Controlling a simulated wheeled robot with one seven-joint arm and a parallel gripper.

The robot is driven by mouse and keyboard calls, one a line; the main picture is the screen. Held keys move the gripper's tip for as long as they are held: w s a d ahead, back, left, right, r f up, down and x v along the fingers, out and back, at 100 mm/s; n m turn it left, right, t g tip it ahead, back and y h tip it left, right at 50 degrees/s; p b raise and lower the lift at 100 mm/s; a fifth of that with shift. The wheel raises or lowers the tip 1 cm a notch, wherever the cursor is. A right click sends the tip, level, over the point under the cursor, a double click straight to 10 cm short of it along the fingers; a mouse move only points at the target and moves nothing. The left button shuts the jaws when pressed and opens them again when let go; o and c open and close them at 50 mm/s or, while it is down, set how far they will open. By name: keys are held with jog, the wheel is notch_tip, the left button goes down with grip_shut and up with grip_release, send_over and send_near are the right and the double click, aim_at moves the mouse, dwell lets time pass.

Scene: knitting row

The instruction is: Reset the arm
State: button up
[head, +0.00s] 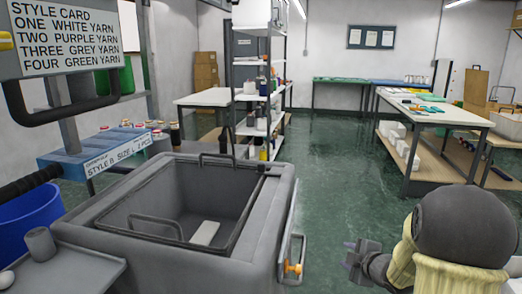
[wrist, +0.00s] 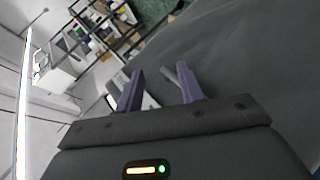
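My gripper (head: 361,256) is at the lower right in the head view, to the right of the grey bin and apart from it. In the wrist view my gripper (wrist: 155,88) has its two purple-grey fingers spread with a gap between them, and no object shows held in it. The rest of my arm, grey with a cream-coloured cuff, is folded at the lower right of the head view.
A grey bin (head: 262,217) with a dark wire basket and a pale block (head: 204,233) inside stands ahead. A style card (head: 70,38) hangs upper left. A blue bucket (head: 28,222) is far left. A worktable (head: 463,115) stands right; green floor (head: 330,165) is open between.

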jog(key=s+a+f+m+g+h, duration=0.15)
jog(key=s+a+m+g, duration=0.35)
jog(key=s+m, duration=0.5)
jog(key=s+a+f+m+g+h, duration=0.15)
jog(key=s+a+m+g, duration=0.45)
jog(key=s, duration=0.8)
notch_tip(320, 180, up, 27)
jog(key=d+t+p, duration=0.1)
jog(key=t+p, duration=0.1)
jog(key=p, duration=2.5)
jog(key=shift+w+d+p, duration=0.15)
jog(key=shift+w+p, duration=0.1)
jog(key=shift+p, duration=0.05)
